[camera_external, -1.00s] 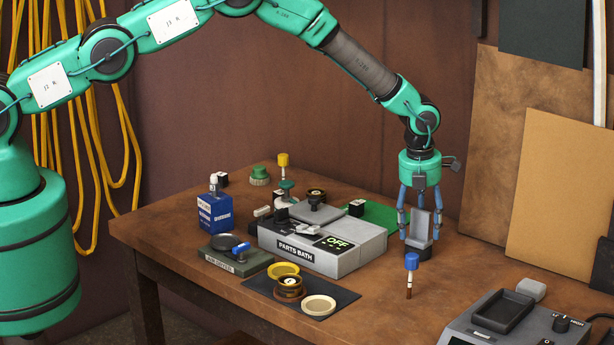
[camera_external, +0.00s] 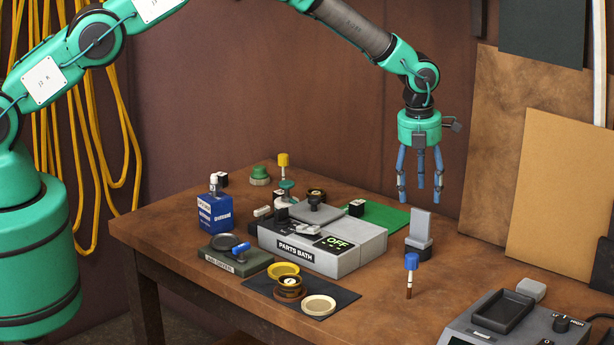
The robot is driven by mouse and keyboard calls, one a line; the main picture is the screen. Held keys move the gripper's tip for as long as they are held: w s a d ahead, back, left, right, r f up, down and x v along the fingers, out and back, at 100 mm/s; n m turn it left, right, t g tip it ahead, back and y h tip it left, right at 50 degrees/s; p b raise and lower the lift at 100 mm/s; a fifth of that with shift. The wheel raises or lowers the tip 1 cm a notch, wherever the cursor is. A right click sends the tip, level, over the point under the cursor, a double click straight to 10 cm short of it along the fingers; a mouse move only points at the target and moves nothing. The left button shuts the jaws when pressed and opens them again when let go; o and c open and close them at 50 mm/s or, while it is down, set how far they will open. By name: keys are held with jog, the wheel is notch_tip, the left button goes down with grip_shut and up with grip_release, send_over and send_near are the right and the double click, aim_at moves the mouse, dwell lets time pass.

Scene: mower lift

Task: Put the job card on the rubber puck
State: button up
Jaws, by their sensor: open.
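The job card, which I take to be the grey upright plate (camera_external: 421,224) with a grey foot, stands on the right part of the bench. It rests on a low dark disc, which looks like the rubber puck (camera_external: 418,253). The card is upright and the disc's edge shows beneath its foot. My gripper (camera_external: 420,198) is open and empty, pointing down above the card, with a gap between its fingertips and the card's top.
The grey parts bath (camera_external: 290,256) stands left of the card, with a green mat (camera_external: 385,216) behind it. A blue-capped brush-like item (camera_external: 411,263) stands in front of the card. A grey device (camera_external: 470,325) with a tray is at the front right. Boards lean on the wall behind.

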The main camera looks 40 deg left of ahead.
dwell(0.6)
jog(key=s+a+r+n, duration=0.2)
jog(key=a+r+n, duration=0.2)
jog(key=a+r, duration=0.45)
jog(key=s+a+r+n+t, duration=0.15)
jog(key=a+r+n, duration=0.35)
jog(key=r, duration=0.6)
jog(key=s+a+r+n, duration=0.3)
jog(key=a+r, duration=0.5)
jog(key=r, duration=0.2)
jog(key=s+a+r+n+t, duration=0.1)
jog(key=s+a+r+n, duration=0.8)
jog(key=s+a+r, duration=0.5)
jog(key=s+a+n, duration=0.4)
jog(key=s+n, duration=0.1)
jog(key=s, duration=0.5)
jog(key=s+a+f+n+t, duration=0.1)
jog(key=s+a+n, duration=0.3)
jog(key=s, duration=0.6)
jog(key=s+a+f+n+t, duration=0.1)
jog(key=s+a+n, duration=0.4)
jog(key=s, duration=0.5)
jog(key=shift+s+a+f+n, duration=0.15)
jog(key=shift+s+a+n, duration=0.15)
jog(key=shift+a, duration=0.1)
